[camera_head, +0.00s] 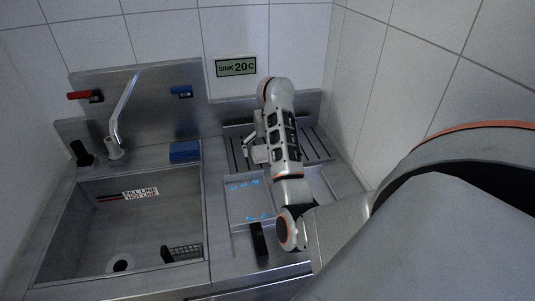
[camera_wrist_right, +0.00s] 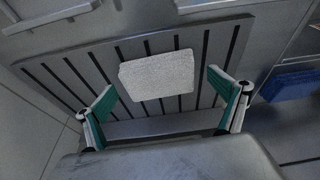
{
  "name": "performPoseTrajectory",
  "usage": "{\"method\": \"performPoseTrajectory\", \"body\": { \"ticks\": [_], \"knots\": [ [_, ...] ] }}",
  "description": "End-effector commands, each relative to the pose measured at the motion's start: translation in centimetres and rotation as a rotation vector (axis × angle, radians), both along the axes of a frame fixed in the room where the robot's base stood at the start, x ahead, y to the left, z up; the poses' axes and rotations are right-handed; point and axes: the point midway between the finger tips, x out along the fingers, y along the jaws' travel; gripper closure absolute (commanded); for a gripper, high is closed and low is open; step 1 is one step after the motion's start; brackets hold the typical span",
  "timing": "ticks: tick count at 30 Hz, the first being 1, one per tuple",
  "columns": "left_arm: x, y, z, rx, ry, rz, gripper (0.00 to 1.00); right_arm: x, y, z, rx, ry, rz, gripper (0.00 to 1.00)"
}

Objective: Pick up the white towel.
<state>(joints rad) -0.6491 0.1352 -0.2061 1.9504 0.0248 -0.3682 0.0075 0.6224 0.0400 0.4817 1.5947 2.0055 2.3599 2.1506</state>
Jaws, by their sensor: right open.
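The white towel (camera_wrist_right: 157,76) is a small folded block lying on a slatted metal rack (camera_wrist_right: 60,75) in the right wrist view. My right gripper (camera_wrist_right: 162,84) is open, with one green-padded finger to each side of the towel in that view. The fingers look apart from the towel, which lies a little beyond them. In the head view my right arm reaches over the counter, and its gripper (camera_head: 249,142) is above the rack (camera_head: 312,145). The arm hides part of the rack, and I cannot clearly tell the towel from the gripper there. My left gripper is not in view.
A sink (camera_head: 135,225) with a faucet (camera_head: 121,115) is at left, with a dark basket (camera_head: 182,252) inside. A blue block (camera_head: 185,151) stands behind it. A black object (camera_head: 259,242) is in front of the shallow tray (camera_head: 238,210). Tiled walls bound the back and right.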

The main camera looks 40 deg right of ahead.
Motion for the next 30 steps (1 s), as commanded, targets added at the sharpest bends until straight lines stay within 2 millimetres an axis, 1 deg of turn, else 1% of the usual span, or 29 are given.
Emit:
{"method": "performPoseTrajectory", "body": {
  "ticks": [5, 6, 8, 9, 10, 19, 22, 26, 30],
  "knots": [
    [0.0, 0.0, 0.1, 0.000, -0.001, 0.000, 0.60, 0.0, 0.0, 0.0, 0.000, 0.000, 0.000, 0.04],
    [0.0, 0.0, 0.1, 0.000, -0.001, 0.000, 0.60, 0.0, 0.0, 0.0, 0.000, 0.000, 0.000, 0.15],
    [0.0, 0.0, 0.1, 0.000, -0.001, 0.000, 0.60, 0.0, 0.0, 0.0, 0.000, 0.000, 0.000, 0.30],
    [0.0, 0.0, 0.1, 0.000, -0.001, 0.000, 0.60, 0.0, 0.0, 0.1, 0.000, 0.000, 0.000, 0.41],
    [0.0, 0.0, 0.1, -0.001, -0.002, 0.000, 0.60, 0.0, 0.0, 0.0, 0.000, 0.000, 0.000, 0.45],
    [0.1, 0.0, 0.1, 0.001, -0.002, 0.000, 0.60, 0.0, 0.0, 0.1, 0.000, 0.000, 0.000, 0.46],
    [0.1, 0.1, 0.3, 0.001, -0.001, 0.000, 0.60, 0.1, 0.0, 0.4, 0.000, -0.001, 0.000, 0.46],
    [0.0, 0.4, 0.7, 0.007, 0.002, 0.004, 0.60, 0.3, -0.1, 1.4, 0.001, -0.002, 0.001, 0.46],
    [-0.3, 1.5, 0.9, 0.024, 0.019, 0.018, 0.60, 0.7, -0.2, 3.4, 0.001, -0.002, 0.004, 0.46]
  ]
}}
